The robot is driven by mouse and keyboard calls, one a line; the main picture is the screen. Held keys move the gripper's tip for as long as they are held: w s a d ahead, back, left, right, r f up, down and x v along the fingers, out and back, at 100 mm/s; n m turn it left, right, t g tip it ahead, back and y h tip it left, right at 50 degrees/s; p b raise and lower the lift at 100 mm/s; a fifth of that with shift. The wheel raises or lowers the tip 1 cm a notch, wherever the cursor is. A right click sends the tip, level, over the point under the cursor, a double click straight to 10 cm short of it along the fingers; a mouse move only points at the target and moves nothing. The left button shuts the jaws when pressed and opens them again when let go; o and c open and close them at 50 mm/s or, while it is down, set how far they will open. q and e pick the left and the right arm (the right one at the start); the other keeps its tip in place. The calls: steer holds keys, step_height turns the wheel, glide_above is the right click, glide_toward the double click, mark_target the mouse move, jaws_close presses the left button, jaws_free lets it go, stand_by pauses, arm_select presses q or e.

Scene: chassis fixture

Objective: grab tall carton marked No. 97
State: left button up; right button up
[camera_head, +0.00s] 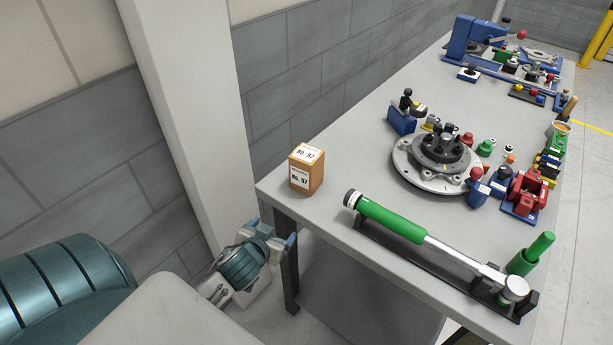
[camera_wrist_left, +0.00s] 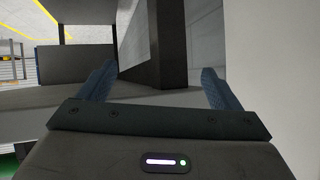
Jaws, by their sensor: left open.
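The tall carton marked No. 97 (camera_head: 306,170) is a brown box with white labels. It stands upright on the grey table near its left corner in the head view. My left gripper (camera_head: 285,246) is open and empty. It is beside the table's near left corner, lower in the picture than the carton and apart from it. In the left wrist view the two blue fingers (camera_wrist_left: 158,85) are spread, with a dark table leg beyond them. The carton does not show in the wrist view. My right gripper is not in view.
The grey table (camera_head: 335,215) has a dark leg (camera_head: 288,262) close to my left gripper. A green and silver cylinder (camera_head: 400,222) lies in a black holder along the near edge. A round metal fixture (camera_head: 436,160) stands farther right. The table around the carton is clear.

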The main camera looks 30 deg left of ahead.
arm_select(q)
step_height(320, 180, up, 7)
steer(key=d+t, duration=0.1)
steer(key=d, duration=0.1)
steer(key=m+t+h, duration=0.1)
steer(key=t+h, duration=0.2)
steer(key=t, duration=0.3)
glide_toward(300, 163)
steer(key=w, duration=0.4)
steer(key=shift+w+r, duration=0.15)
steer(key=shift+w, duration=0.25)
steer(key=w+p, duration=0.1)
steer(key=w, duration=0.3)
steer(key=shift+w+a+p, duration=0.1)
steer(key=shift+w+p, duration=0.25)
steer(key=shift+p, duration=0.05)
steer(key=shift+w, duration=0.25)
steer(key=w+p, duration=0.2)
steer(key=w, duration=0.1)
steer(key=w+p, duration=0.1)
steer(key=shift+w+a+r, duration=0.15)
steer(key=shift+w+a, duration=0.1)
steer(key=shift+w, duration=0.35)
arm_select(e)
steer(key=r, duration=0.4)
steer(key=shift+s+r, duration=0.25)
arm_select(q)
steer(key=shift+c, duration=0.4)
